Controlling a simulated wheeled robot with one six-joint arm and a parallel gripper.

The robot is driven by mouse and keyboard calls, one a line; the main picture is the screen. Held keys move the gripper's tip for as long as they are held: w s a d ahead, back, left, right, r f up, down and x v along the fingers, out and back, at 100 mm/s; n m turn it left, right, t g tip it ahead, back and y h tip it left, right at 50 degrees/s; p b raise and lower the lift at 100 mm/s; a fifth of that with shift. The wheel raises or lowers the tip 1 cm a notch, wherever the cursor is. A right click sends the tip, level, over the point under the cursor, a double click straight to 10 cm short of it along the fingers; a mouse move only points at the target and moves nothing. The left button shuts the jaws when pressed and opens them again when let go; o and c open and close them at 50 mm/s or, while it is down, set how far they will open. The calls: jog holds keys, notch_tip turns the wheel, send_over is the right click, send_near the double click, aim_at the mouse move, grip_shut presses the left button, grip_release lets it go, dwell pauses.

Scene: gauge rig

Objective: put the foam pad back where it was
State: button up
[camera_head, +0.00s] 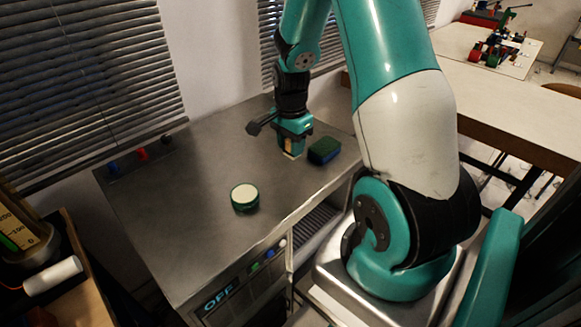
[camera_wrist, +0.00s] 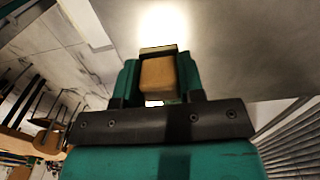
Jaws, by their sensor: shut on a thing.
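My gripper (camera_head: 292,148) is over the grey metal worktop (camera_head: 195,160), pointing down. It is shut on a small tan block, which I take to be the foam pad (camera_head: 290,148). In the wrist view the pad (camera_wrist: 158,75) sits between the two green fingers, with a darker band along its far edge. The gripper also shows in the wrist view (camera_wrist: 158,78). The pad's lower end is near the worktop; I cannot tell whether it touches. The fingers hide its sides.
A dark green and blue block (camera_head: 324,150) lies just right of my gripper. A round green piece with a cream top (camera_head: 244,198) stands nearer the front edge. Small coloured knobs (camera_head: 142,154) line the back left.

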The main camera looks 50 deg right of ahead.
aim_at(292, 178)
notch_tip(292, 178, down, 8)
dwell(0.4)
jog(key=shift+f, duration=0.15)
jog(key=o, duration=0.8)
